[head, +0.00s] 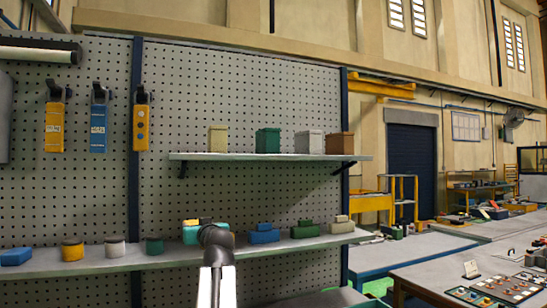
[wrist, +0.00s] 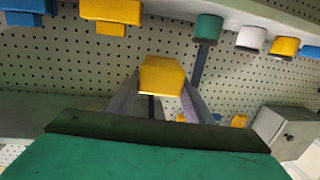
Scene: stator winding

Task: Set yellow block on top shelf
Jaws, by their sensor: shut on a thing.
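In the wrist view, which looks upside down, my gripper (wrist: 158,88) is shut on a yellow block (wrist: 162,76), held between its two grey fingers. In the head view my arm reaches to the lower shelf, and the teal body of my gripper (head: 200,235) hides most of what it holds. A little yellow shows just above it; I cannot tell whether this is the held block or one behind. The top shelf (head: 265,156) is above and to the right of my gripper. Another yellow stepped block (wrist: 110,12) rests on the lower shelf in the wrist view.
The top shelf bears tan (head: 218,138), green (head: 268,140), pale grey (head: 309,142) and brown (head: 339,143) boxes, with narrow gaps between and bare ends. The lower shelf (head: 130,263) bears several blocks and round pots. Tools hang on the pegboard (head: 230,95) at left.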

